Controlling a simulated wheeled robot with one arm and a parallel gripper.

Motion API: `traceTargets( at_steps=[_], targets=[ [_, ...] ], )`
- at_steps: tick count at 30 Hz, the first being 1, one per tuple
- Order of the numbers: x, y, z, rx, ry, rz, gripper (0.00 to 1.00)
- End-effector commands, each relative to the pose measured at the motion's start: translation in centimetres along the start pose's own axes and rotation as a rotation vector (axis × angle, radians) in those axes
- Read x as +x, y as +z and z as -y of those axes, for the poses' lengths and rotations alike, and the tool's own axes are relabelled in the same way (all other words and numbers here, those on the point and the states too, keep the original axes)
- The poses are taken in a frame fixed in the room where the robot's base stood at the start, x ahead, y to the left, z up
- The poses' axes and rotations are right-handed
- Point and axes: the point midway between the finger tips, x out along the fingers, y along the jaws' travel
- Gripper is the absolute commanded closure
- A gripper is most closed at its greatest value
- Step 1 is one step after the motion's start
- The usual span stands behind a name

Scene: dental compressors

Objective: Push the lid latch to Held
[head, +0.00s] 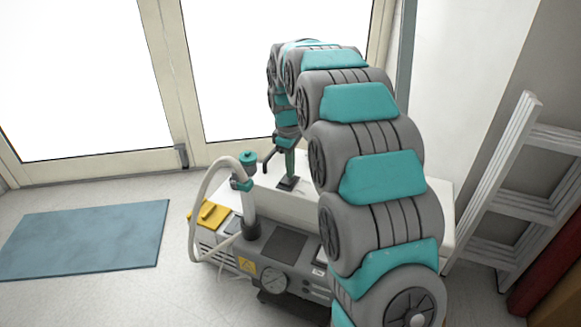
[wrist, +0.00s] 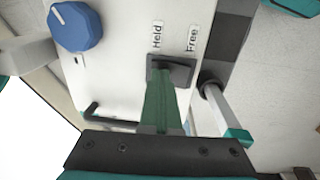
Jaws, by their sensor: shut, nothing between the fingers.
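The lid latch (wrist: 184,72) is a small dark piece on a pale panel, beside the printed words Held and Free. Held is at the left and Free at the right in the wrist view. My gripper (wrist: 160,75) is shut and empty; its green fingers reach to the dark latch piece, their tips nearer the Held side. They hide part of the latch, so I cannot tell its exact position or whether they touch it. In the head view my gripper (head: 288,174) points down at the white box top, above the dark latch piece (head: 288,184).
A blue knob (wrist: 75,27) and a black handle (wrist: 100,115) sit on the same panel. A pale bar with a teal end (wrist: 236,135) stands to the right. A compressor with a gauge (head: 275,281) and hose (head: 205,205) stands in front. A ladder (head: 515,190) leans at right.

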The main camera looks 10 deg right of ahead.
Motion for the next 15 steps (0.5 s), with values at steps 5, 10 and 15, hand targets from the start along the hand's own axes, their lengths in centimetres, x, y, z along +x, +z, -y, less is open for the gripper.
traceTargets(
  at_steps=[5, 10, 15],
  targets=[
    [0.3, 0.0, 0.4, 0.0, -0.006, 0.003, 1.0],
    [0.1, 0.0, 1.2, 0.0, -0.007, 0.003, 1.0],
    [-0.2, 0.0, 1.7, -0.001, -0.005, 0.001, 1.0]
  ],
)
